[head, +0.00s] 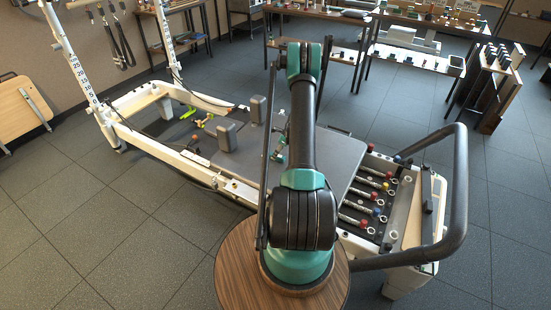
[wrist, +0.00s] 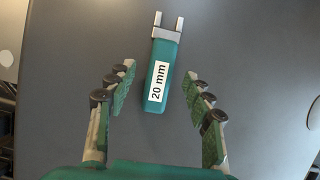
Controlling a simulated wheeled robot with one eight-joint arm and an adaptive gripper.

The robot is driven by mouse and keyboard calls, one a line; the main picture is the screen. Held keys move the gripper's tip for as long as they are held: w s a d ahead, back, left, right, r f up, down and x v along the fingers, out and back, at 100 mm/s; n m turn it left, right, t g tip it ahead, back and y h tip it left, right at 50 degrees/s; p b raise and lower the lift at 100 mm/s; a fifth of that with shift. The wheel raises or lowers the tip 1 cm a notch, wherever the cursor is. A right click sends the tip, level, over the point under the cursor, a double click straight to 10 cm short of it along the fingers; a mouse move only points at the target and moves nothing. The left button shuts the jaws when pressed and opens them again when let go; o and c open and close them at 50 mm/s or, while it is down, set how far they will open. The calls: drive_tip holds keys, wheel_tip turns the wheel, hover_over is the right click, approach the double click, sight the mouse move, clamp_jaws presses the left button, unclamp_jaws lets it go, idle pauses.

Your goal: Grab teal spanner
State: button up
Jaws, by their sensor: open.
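The teal spanner (wrist: 158,80) lies on a dark grey flat surface in the wrist view. It has a teal handle with a white "20 mm" label and a metal forked head pointing to the top of the picture. My gripper (wrist: 158,95) is open and empty, with one finger on each side of the handle's lower end and a gap on both sides. In the head view my arm hides most of the gripper, and I cannot make out the spanner there.
The grey padded carriage (head: 330,158) of the reformer has two upright grey shoulder blocks (head: 224,136). Springs with coloured ends (head: 368,197) and a dark curved bar (head: 459,190) are at the right. Tables with small items (head: 430,22) stand at the back.

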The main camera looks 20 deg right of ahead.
drive_tip(key=shift+x, duration=0.8)
drive_tip(key=shift+f, duration=0.25)
drive_tip(key=shift+c, duration=0.4)
clamp_jaws()
